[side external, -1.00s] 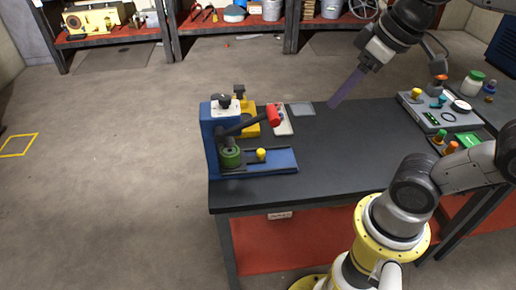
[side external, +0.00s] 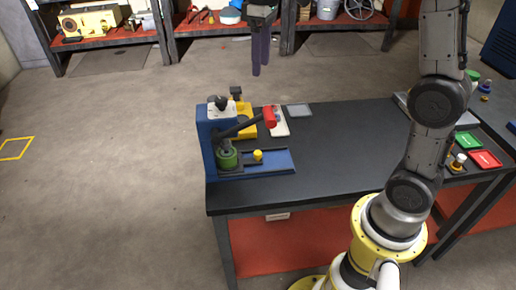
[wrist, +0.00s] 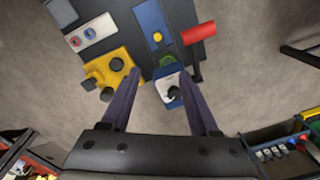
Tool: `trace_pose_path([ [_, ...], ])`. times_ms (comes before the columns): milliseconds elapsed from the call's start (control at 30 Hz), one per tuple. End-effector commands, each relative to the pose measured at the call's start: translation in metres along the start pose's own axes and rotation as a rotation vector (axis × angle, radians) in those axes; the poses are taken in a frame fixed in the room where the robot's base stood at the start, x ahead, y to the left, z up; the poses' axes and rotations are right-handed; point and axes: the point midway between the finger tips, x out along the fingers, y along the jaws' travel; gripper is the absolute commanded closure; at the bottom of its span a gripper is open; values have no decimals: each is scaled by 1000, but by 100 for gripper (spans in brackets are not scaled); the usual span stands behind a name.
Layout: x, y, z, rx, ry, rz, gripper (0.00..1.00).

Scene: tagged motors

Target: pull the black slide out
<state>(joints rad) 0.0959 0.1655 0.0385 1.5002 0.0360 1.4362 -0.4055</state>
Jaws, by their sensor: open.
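The blue press (side external: 212,140) stands at the left end of the black table, with a red-handled lever (side external: 269,117) and a green round part (side external: 227,158) under its head. A dark slide (side external: 271,160) appears to lie along its blue base, with a yellow knob (side external: 257,155) on it. The knob also shows at the top of the wrist view (wrist: 157,37); the slide's inner end is hidden under the press head. My gripper (side external: 260,72) is open and empty, high above the table and apart from the press. In the wrist view, its purple fingers (wrist: 160,76) straddle the press head (wrist: 168,88).
A yellow fixture (side external: 244,122) with black knobs stands behind the press. A white panel (side external: 279,122) and a grey plate (side external: 299,111) lie beside it. The table's middle (side external: 345,150) is clear. Red and green trays (side external: 485,159) sit at the right. Shelves stand behind.

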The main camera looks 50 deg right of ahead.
Motion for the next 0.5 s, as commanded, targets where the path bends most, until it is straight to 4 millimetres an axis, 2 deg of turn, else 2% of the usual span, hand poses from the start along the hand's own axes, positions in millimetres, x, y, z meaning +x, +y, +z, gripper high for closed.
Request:
trace_pose_path([
  [67,6,5,-8,-11,-18,-10,38],
  [167,27,5,-6,-12,-23,-12,38],
  [500,106,7,-4,-11,-22,-11,38],
])
